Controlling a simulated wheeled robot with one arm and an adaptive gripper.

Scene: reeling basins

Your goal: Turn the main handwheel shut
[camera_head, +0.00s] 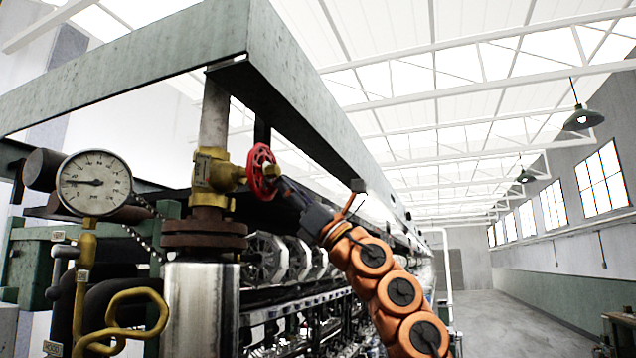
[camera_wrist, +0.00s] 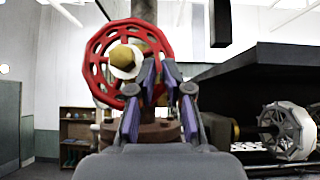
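The main handwheel is a red spoked wheel (camera_head: 262,171) on a brass valve body (camera_head: 213,174), at left centre of the head view. A narrow gap shows between the fingertips. I cannot tell whether they touch or grip the rim. In the head view my gripper (camera_head: 285,187) is dark and right beside the wheel.
A pressure gauge (camera_head: 94,182) and a looped yellow pipe (camera_head: 135,312) stand left of the valve. A green overhead beam (camera_head: 300,100) runs above my arm. Reeling machinery (camera_head: 285,258) lies behind and below. The floor at right (camera_head: 515,325) is open.

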